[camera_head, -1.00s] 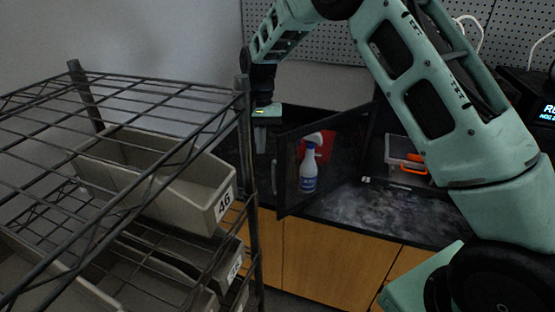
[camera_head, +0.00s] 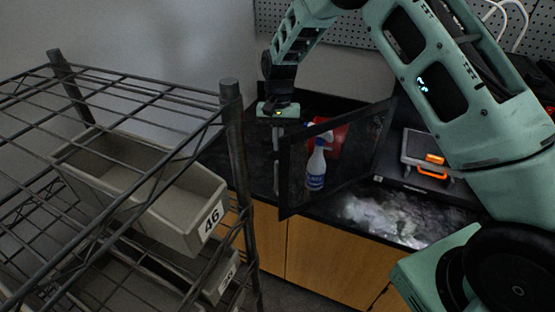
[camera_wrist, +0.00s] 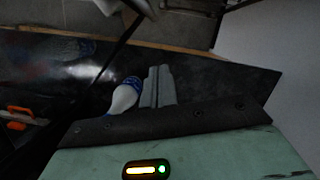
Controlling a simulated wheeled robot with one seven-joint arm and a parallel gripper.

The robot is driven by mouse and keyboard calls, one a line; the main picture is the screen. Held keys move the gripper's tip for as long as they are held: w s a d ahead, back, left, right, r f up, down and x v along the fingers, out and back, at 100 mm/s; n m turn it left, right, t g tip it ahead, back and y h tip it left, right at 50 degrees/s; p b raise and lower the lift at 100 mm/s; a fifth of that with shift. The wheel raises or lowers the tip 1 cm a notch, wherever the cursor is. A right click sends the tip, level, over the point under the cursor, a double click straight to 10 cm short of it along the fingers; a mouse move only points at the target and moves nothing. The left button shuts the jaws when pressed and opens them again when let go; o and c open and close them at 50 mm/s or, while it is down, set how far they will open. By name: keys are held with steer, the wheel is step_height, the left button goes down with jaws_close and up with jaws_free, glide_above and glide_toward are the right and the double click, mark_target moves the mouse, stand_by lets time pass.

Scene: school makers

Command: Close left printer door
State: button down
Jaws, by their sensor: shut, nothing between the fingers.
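The left printer door (camera_head: 283,181) is a dark-framed, see-through panel. It stands open, swung out over the black counter, with its free edge toward the left. My gripper (camera_head: 277,178) points down just left of that edge, with its fingers shut and empty. I cannot tell whether they touch the door. In the wrist view the closed grey fingers (camera_wrist: 157,88) show beside a white and blue spray bottle (camera_wrist: 125,96). A dark diagonal bar, likely the door frame (camera_wrist: 113,47), crosses the upper left there. My arm hides much of the printer.
The spray bottle (camera_head: 317,168) and a red item (camera_head: 338,137) show through the door panel. A grey case with orange latches (camera_head: 428,148) lies to the right. A wire rack (camera_head: 233,150) with bins (camera_head: 150,190) stands close at the left. Bare counter (camera_head: 400,215) lies in front.

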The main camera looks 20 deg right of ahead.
steer(key=s+a+f+p, duration=0.2)
steer(key=s+f+p, duration=0.1)
steer(key=s+f, duration=0.1)
steer(key=shift+s+p, duration=0.35)
steer(key=shift+f, duration=0.1)
